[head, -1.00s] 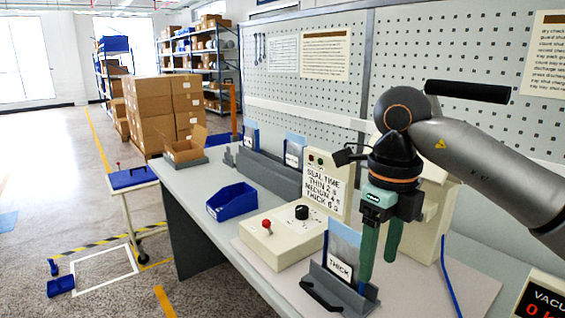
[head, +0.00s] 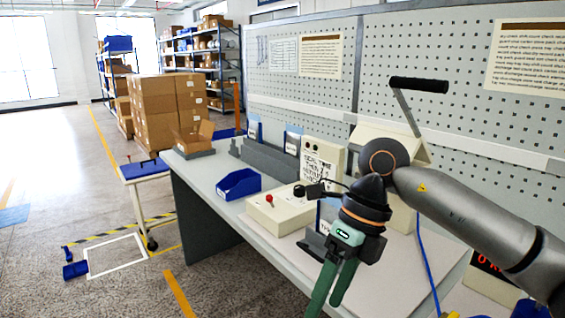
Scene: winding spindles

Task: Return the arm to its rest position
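My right arm (head: 470,215) comes in from the right, over the front of the workbench. Its gripper (head: 327,303) points down and to the left, with two green fingers apart and nothing visible between them. The fingertips reach toward the bottom edge of the picture, in front of the bench's front edge as seen from here. My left gripper is not in view.
A machine with a raised black-handled lever (head: 418,86) stands behind the arm.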

